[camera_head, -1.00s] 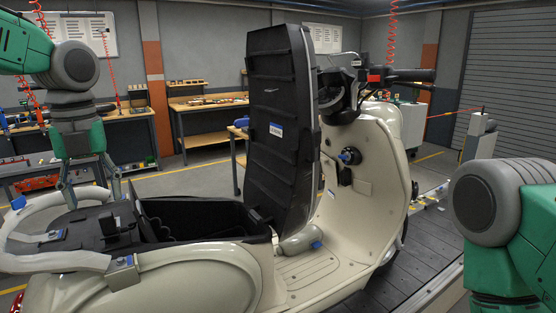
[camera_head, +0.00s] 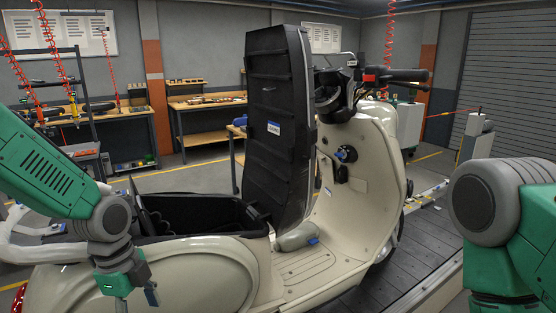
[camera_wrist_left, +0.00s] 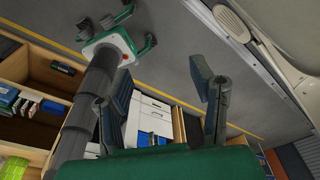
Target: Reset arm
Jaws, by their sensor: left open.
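My left gripper (camera_wrist_left: 160,88) is open in the left wrist view, its two fingers apart with nothing between them. In the head view my left arm comes in from the left, and the gripper hangs low at the near side of the cream scooter (camera_head: 345,215). One finger is partly cut off by the bottom edge there. I cannot tell whether it touches the scooter body. My right arm (camera_head: 500,215) shows at the right edge, bent, with its gripper out of view.
The scooter's black seat (camera_head: 278,120) stands upright above the open storage bin (camera_head: 200,215). A grey rolled item (camera_head: 297,237) lies by the footboard. The scooter stands on the slat conveyor (camera_head: 425,255). Workbenches (camera_head: 205,125) line the back, with open floor before them.

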